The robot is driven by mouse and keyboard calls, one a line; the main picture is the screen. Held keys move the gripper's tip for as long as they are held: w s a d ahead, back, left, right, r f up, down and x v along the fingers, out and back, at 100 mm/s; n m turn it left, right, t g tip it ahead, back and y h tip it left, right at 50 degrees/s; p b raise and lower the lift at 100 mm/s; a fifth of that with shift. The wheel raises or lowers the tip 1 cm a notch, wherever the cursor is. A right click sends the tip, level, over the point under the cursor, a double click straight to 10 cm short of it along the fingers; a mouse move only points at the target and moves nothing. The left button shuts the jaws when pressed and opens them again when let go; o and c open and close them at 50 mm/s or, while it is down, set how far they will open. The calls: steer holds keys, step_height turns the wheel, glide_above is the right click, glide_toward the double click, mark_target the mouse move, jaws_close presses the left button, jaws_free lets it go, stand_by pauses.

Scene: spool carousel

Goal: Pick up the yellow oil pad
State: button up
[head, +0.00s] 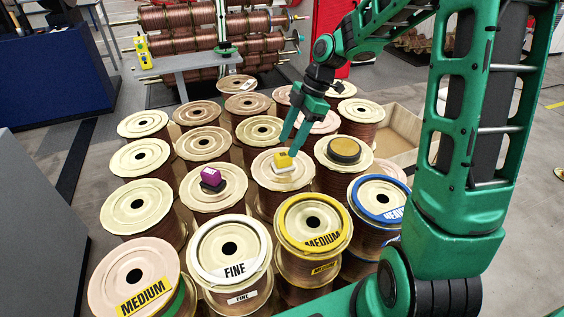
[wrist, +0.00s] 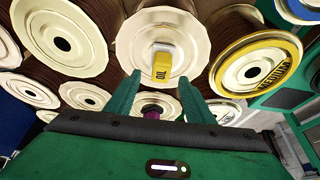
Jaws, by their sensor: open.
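The yellow oil pad (head: 283,159) is a small yellow block with a pale base, lying on top of a cream spool (head: 262,180) in the middle of the group. In the wrist view the pad (wrist: 161,66) shows the word OIL and sits ahead of my fingers, near the middle. My gripper (head: 290,143) is open and empty, just above and beside the pad in the head view. In the wrist view its two green fingers (wrist: 160,98) are spread apart with the pad beyond their tips. I see no contact between them.
A dark-topped round piece (head: 344,150) sits on the spool to the right. Labelled spools, such as the FINE one (head: 230,250), stand close in front. A small grey table (head: 188,63) is behind.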

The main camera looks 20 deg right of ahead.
mark_target(284, 154)
steer(key=shift+x, duration=2.9)
steer(key=shift+d, duration=0.1)
steer(key=shift+c, duration=0.2)
steer(key=c, duration=0.9)
